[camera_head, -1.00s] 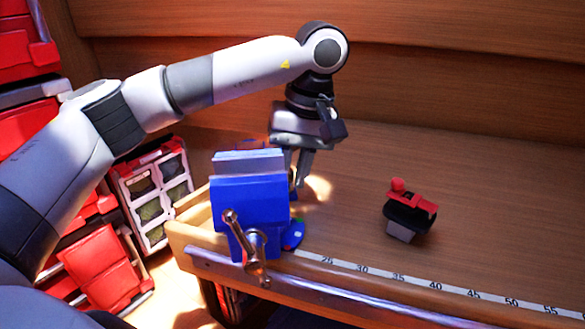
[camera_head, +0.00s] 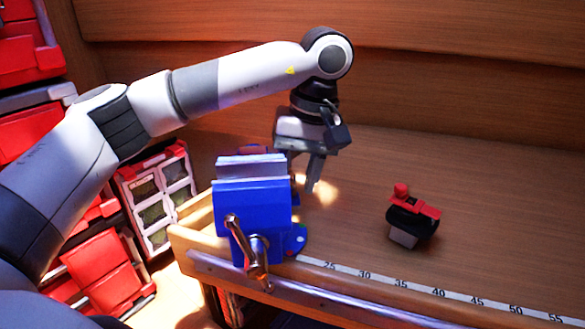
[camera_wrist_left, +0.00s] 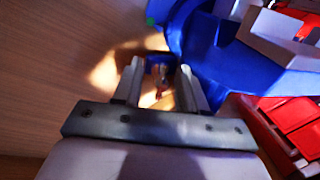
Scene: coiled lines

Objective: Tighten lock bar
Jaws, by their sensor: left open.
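A blue bench vise (camera_head: 252,207) with a metal handle stands at the left end of the wooden bench. Its blue body (camera_wrist_left: 225,62) also shows at the upper right of the left wrist view. My left gripper (camera_head: 304,184) points down just behind and to the right of the vise. In the left wrist view my left gripper (camera_wrist_left: 160,73) is open, with its fingers either side of a small blue lug and a thin reddish bar (camera_wrist_left: 158,86), probably the lock bar. The bar lies between the fingers; I cannot tell whether they touch it. My right gripper is not seen.
A red and black tool (camera_head: 412,216) lies on the bench (camera_head: 480,220) to the right. A measuring strip (camera_head: 420,288) runs along the front edge. Red bins and a compartment case (camera_head: 158,200) stand left of the bench. The bench's middle is clear.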

